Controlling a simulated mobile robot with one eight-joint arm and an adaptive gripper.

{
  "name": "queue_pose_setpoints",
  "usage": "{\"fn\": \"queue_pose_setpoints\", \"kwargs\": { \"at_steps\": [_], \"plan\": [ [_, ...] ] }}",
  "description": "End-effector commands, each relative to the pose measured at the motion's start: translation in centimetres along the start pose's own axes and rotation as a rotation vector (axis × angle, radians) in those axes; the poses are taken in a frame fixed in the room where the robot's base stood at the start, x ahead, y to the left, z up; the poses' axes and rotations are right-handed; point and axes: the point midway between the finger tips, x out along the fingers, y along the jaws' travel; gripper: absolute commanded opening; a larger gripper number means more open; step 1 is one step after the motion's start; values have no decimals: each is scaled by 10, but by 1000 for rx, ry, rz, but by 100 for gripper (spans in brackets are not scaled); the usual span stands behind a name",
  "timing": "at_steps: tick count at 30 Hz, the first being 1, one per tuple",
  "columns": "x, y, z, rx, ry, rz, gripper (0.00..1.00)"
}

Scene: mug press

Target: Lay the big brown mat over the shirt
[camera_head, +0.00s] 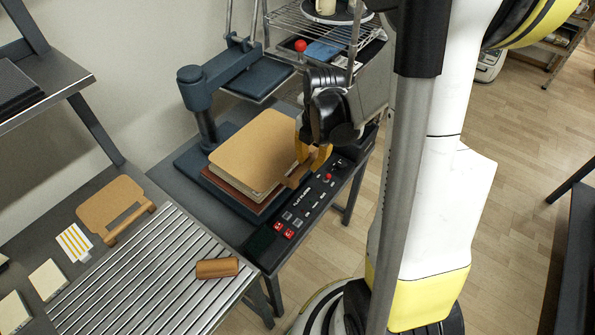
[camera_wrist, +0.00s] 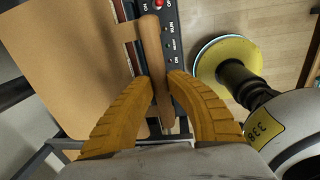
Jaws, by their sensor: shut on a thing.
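The big brown mat (camera_head: 252,148) lies flat over a stack on the base of the press, and fills the left of the wrist view (camera_wrist: 65,65). Pale layers show under its near edge; whether they are the shirt I cannot tell. A reddish-brown layer (camera_head: 222,184) lies below them. My gripper (camera_head: 307,168) is at the mat's right edge, beside the control panel. In the wrist view its orange fingers (camera_wrist: 160,85) are shut on the wooden bar (camera_wrist: 150,45) along that edge. The mat covers most of what is under it.
The press (camera_head: 200,108) has its post and raised arm behind the mat. The black control panel (camera_head: 300,212) runs along the front. A slatted table (camera_head: 150,275) at the lower left holds a brown roll (camera_head: 217,268). A smaller tan mat (camera_head: 108,204) lies beside it. A wire shelf stands behind.

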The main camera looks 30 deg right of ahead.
Motion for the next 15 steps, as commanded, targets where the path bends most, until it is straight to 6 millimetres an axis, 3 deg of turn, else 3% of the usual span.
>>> {"fn": "queue_pose_setpoints", "kwargs": {
  "at_steps": [1,6,11,15],
  "plan": [
    [10,10,-2,-4,0,0,0],
    [22,29,-6,0,0,0,0],
    [32,30,-6,1,0,0,0],
    [56,28,-6,2,0,0,0]
  ]
}}
